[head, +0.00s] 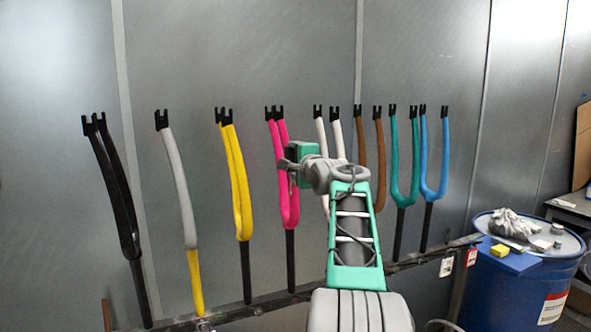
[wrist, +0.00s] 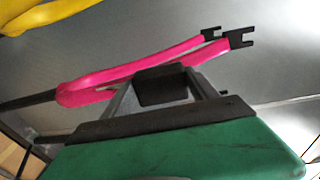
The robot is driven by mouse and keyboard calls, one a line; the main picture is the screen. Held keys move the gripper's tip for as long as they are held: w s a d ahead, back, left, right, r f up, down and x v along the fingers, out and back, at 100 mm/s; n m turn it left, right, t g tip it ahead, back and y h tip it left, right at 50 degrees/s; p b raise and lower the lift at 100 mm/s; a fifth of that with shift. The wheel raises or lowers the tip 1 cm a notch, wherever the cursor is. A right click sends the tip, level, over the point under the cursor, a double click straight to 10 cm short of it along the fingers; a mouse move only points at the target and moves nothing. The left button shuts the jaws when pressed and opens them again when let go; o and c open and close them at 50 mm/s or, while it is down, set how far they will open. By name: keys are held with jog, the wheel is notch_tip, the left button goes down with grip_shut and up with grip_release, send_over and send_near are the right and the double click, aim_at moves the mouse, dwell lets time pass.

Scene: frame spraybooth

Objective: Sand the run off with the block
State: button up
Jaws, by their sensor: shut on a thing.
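The pink fork (head: 283,185) hangs upright on the rail, its black dropout tips at the top. In the wrist view the pink fork (wrist: 120,72) runs across just beyond my gripper (wrist: 163,88). My gripper is shut on a dark block (wrist: 162,84), likely the sanding block. The block lies against or very close to the pink legs; I cannot tell if it touches. I cannot make out a paint run.
Forks in black, grey, yellow (head: 240,190), white, brown, teal and blue (head: 433,160) stand along the rail (head: 270,303). A blue drum (head: 520,290) at right holds a grey rag (head: 510,223), a yellow block (head: 501,250) and small pieces. Grey booth walls stand behind.

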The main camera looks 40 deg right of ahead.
jog(key=shift+r, duration=0.85)
jog(key=f+b, duration=0.4)
jog(key=f, duration=0.1)
jog(key=f+b, duration=0.4)
jog(key=f, duration=0.1)
jog(key=s+f+b, duration=0.1)
jog(key=f+b, duration=0.3)
jog(key=f, duration=0.1)
jog(key=shift+a, duration=0.2)
jog(key=shift+r, duration=0.15)
jog(key=b, duration=0.3)
send_near(291, 200)
jog(key=shift+d, duration=0.1)
jog(key=b+v, duration=0.1)
jog(key=v, duration=0.2)
jog(key=shift+b, duration=0.4)
